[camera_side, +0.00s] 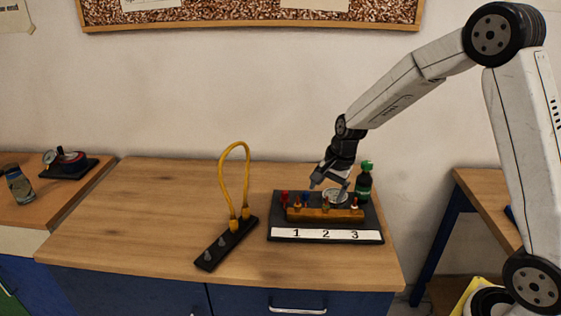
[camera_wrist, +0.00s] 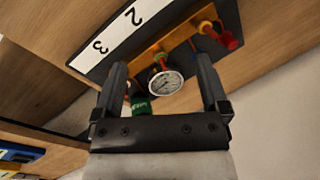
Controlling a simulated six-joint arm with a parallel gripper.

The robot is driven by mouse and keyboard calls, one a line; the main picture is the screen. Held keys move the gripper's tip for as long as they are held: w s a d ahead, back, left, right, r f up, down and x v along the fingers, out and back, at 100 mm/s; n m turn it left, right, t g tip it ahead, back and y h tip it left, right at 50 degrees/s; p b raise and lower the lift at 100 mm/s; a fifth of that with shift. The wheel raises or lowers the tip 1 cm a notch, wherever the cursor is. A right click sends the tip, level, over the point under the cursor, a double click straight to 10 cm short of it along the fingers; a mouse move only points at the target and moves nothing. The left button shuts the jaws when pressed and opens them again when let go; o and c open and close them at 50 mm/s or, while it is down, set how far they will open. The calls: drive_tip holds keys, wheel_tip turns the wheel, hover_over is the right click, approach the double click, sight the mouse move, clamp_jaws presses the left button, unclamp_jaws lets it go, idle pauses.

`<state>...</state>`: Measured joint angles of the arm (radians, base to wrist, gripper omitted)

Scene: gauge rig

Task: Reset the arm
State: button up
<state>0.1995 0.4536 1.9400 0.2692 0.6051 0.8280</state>
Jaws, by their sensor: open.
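My gripper (camera_side: 329,186) hangs above the gauge rig, a black board (camera_side: 282,232) with a brass manifold (camera_side: 318,214) and a white strip marked 1, 2, 3 (camera_side: 326,235). In the wrist view my gripper (camera_wrist: 160,66) has its two fingers wide apart with nothing held between them. A round white-faced gauge (camera_wrist: 165,83) shows between the fingers, and it shows partly behind them in the side view (camera_side: 335,195). I cannot tell whether a finger touches the rig. Red and blue valve handles stand on the left part of the manifold.
A green-capped dark bottle (camera_side: 364,184) stands close at the rig's back right. A yellow hose (camera_side: 221,172) loops up from a black bar (camera_side: 213,254) left of the rig. The wooden table's left part (camera_side: 140,215) is clear. A jar (camera_side: 18,184) stands on the left bench.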

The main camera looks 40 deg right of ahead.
drive_tip(key=s+a+n, duration=0.3)
drive_tip(key=s+n, duration=0.4)
drive_tip(key=s, duration=0.1)
drive_tip(key=s+a+n+h, duration=0.1)
drive_tip(key=s+a+n, duration=0.2)
drive_tip(key=s+n, duration=0.4)
drive_tip(key=shift+s+r, duration=0.3)
drive_tip(key=shift+s, duration=0.3)
drive_tip(key=shift+a, duration=0.1)
